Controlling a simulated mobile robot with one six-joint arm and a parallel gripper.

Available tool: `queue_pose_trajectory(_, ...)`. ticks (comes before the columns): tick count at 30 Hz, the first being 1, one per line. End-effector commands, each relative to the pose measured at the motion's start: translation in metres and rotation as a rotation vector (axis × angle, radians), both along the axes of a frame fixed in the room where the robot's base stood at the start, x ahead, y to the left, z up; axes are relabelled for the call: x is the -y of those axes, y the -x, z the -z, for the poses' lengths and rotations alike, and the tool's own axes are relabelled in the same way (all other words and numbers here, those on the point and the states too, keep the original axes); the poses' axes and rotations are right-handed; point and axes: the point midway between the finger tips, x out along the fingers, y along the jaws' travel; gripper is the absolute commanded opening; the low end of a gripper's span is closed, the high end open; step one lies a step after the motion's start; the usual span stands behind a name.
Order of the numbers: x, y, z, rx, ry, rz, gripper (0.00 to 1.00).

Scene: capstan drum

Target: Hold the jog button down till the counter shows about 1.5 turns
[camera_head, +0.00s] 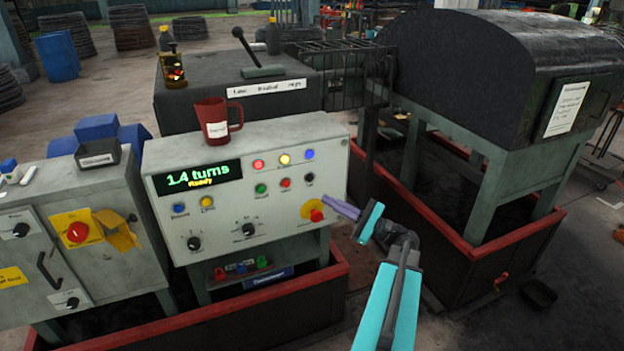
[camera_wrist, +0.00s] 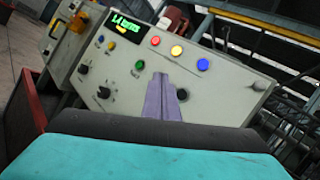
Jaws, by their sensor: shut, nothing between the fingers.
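The control panel (camera_head: 285,150) has a green display (camera_head: 198,178) reading "1.4 turns" with "Ready" below. Its small buttons include a green one (camera_head: 261,188), a red one (camera_head: 285,183), a black one (camera_head: 309,178), a blue one (camera_head: 179,209) and a yellow one (camera_head: 207,202). Their labels are too small to read, so I cannot tell which is jog. My gripper (camera_head: 328,201) is shut and empty, its purple fingers pointing at the panel's right part, near the red mushroom button. In the wrist view its fingertips (camera_wrist: 160,78) show right of the green button and hide part of the panel. Contact is not visible.
A red mushroom button (camera_head: 316,215) on a yellow plate is close to my fingertips. A red mug (camera_head: 217,118) stands on the panel's top. Red, yellow and blue lamps (camera_head: 285,159) line the upper panel. A grey cabinet (camera_head: 75,240) stands left, a black-hooded machine (camera_head: 500,60) right.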

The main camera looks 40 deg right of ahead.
Motion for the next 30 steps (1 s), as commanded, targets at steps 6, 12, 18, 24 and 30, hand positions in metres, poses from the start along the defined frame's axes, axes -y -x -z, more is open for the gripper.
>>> queue_pose_trajectory(6, 0.000, 0.000, 0.000, 0.001, 0.000, 0.000, 0.00)
queue_pose_trajectory(12, 0.000, -0.001, 0.000, -0.001, 0.000, -0.001, 0.00)
queue_pose_trajectory(18, 0.004, -0.009, 0.000, 0.000, 0.000, -0.001, 0.00)
queue_pose_trajectory(24, 0.010, -0.025, 0.001, -0.001, 0.000, -0.003, 0.00)
queue_pose_trajectory(30, 0.018, -0.044, 0.001, -0.001, 0.000, -0.003, 0.00)
